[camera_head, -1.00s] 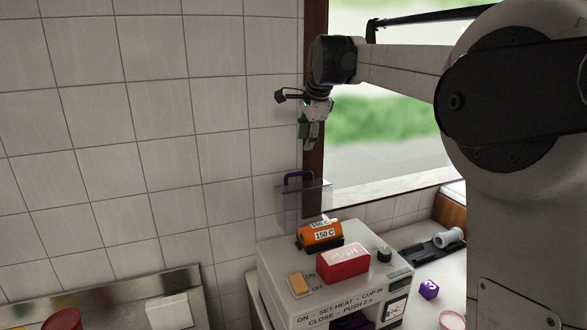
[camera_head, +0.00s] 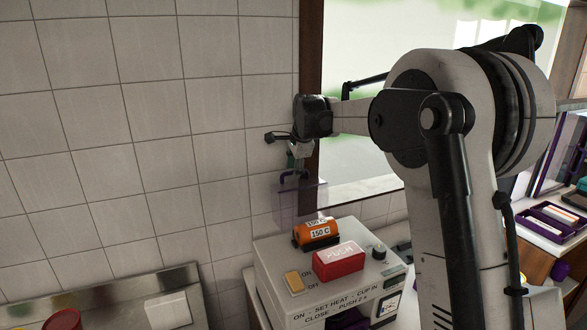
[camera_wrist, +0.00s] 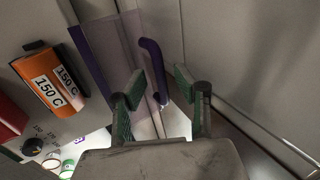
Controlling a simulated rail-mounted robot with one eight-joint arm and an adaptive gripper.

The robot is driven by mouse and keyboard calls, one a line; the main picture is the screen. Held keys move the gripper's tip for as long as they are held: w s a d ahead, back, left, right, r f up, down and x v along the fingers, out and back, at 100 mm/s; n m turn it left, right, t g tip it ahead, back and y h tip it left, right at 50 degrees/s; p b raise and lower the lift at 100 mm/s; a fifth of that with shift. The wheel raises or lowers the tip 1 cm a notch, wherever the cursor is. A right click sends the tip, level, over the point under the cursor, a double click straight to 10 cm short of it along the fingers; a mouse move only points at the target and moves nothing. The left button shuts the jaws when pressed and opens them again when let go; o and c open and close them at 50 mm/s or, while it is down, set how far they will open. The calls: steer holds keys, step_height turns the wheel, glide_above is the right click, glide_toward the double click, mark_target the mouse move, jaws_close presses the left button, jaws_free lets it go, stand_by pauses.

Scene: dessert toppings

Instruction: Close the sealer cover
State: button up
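The sealer (camera_head: 325,272) is a light grey box with a red PUSH block (camera_head: 338,262), a yellow ON/OFF switch (camera_head: 294,281) and an orange 150 C drum (camera_head: 316,233) on top. Its see-through purple cover (camera_head: 300,205) stands upright behind the drum, with a dark purple handle at its top edge. My gripper (camera_head: 296,163) points down just above that handle in the head view. In the wrist view, my gripper (camera_wrist: 160,102) is open, its green-padded fingers apart, with the purple handle (camera_wrist: 153,68) ahead between them. I cannot tell whether they touch.
A tiled wall (camera_head: 130,130) stands close behind and left of the cover. A window frame (camera_head: 311,100) is right beside my gripper. A metal panel (camera_head: 120,305) with a white plate is at lower left. Purple trays (camera_head: 545,222) lie on the right.

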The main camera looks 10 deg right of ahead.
steer(key=shift+f, duration=0.1)
steer(key=shift+c, duration=0.5)
jaws_close()
steer(key=shift+a, duration=0.1)
